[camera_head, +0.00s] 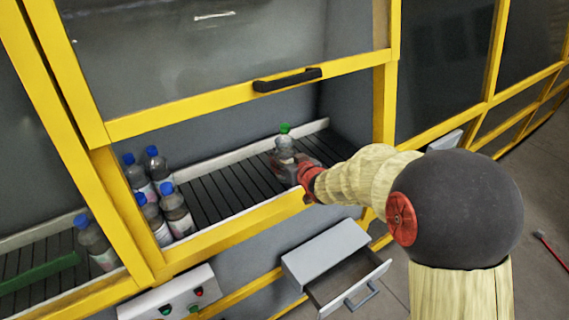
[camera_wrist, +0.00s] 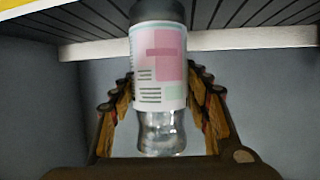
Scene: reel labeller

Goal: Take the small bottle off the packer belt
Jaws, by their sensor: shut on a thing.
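The small bottle, clear with a green cap (camera_head: 285,128), is upright at the right part of the packer belt (camera_head: 232,187). My gripper (camera_head: 290,163) reaches in through the opening from the right and is shut around its body. In the wrist view the bottle (camera_wrist: 160,65) stands between my two fingers (camera_wrist: 162,105), with a pink and white label, a dark band at the top of the picture and a clear part below. My gripper hides the bottle's lower part in the head view, so I cannot tell whether it touches the belt.
Several blue-capped bottles (camera_head: 176,212) stand at the belt's left end. A yellow frame with a raised glass door and black handle (camera_head: 287,80) borders the opening. Below are a button box (camera_head: 170,296) and an open drawer (camera_head: 348,285). The belt's middle is clear.

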